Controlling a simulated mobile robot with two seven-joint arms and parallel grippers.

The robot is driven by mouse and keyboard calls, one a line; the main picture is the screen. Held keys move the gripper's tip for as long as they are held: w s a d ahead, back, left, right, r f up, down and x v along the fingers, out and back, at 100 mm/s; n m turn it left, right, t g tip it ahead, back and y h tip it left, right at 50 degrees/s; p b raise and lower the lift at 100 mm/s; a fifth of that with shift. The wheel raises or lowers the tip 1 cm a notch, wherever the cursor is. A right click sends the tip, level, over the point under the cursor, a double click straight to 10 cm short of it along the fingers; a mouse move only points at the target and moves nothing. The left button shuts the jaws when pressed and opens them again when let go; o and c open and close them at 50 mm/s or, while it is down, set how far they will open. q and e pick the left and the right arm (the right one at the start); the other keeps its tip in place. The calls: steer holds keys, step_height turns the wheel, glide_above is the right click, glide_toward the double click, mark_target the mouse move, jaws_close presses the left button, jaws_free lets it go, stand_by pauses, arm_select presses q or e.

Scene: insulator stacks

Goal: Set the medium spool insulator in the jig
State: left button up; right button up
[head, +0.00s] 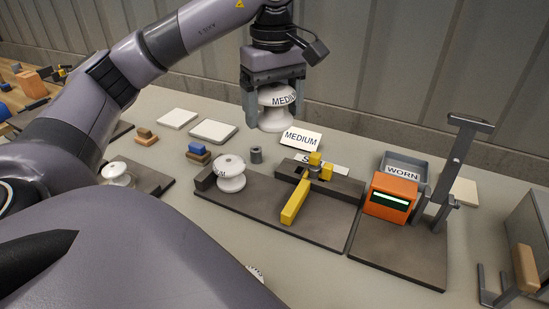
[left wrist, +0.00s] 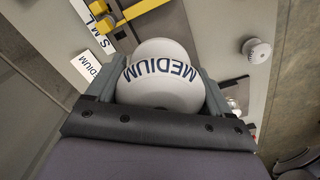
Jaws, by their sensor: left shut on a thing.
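The medium spool insulator (head: 275,112) is white and reads MEDIUM. My left gripper (head: 274,118) is shut on it, a finger on each side, and holds it upright above the back of the table. In the left wrist view, the insulator (left wrist: 160,88) sits between the fingers (left wrist: 160,85). What looks like the jig is a dark plate (head: 262,211) with dark blocks and a yellow lever (head: 295,202), below and in front of the held insulator. Another white spool (head: 231,181) stands at its left end, lettering partly readable. My right gripper is out of view.
A MEDIUM card (head: 300,140) lies behind the plate. An orange box with a display (head: 390,198), a grey WORN bin (head: 407,163) and a dark upright stand (head: 455,165) are at right. Another spool (head: 116,175) stands at left. White pads (head: 213,130) lie at the back.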

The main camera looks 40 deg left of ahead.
arm_select(q)
steer(key=b, duration=0.5)
glide_above(274, 199)
step_height(274, 199, down, 10)
step_height(274, 199, down, 4)
steer(key=shift+f+b, duration=0.2)
steer(key=shift+b, duration=0.6)
steer(key=shift+f, duration=0.75)
steer(key=shift+f+b, duration=0.3)
steer(key=shift+f, duration=1.55)
steer(key=shift+f, duration=0.15)
steer(key=o, duration=1.2)
